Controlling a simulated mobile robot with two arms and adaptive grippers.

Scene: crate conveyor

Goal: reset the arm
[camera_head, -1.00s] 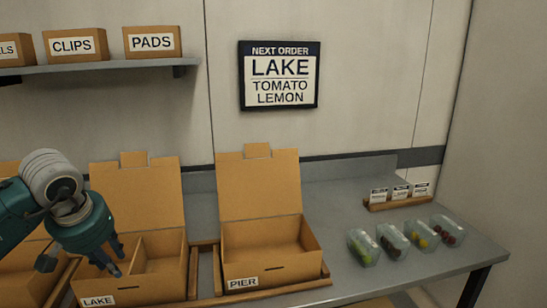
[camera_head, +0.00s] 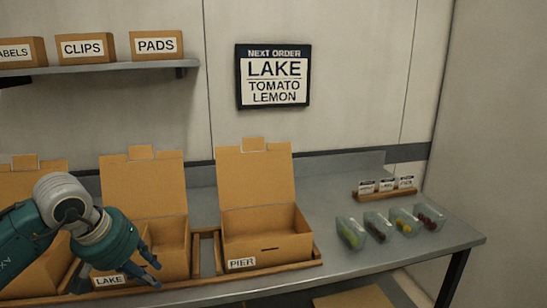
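My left gripper (camera_head: 154,275), teal with a grey wrist, comes in from the left. It is in front of the open LAKE box (camera_head: 110,281), over its front right part and hiding some of its front. Its blue fingers look spread apart, with nothing seen between them. The visible part of the LAKE box's inside shows no items. My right gripper is not in view.
An open PIER box (camera_head: 285,247) stands to the right in a wooden rack. Several clear containers (camera_head: 350,232) of produce stand on the grey table (camera_head: 400,258), before a small card holder (camera_head: 385,193). An order sign (camera_head: 273,77) reads LAKE, TOMATO, LEMON.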

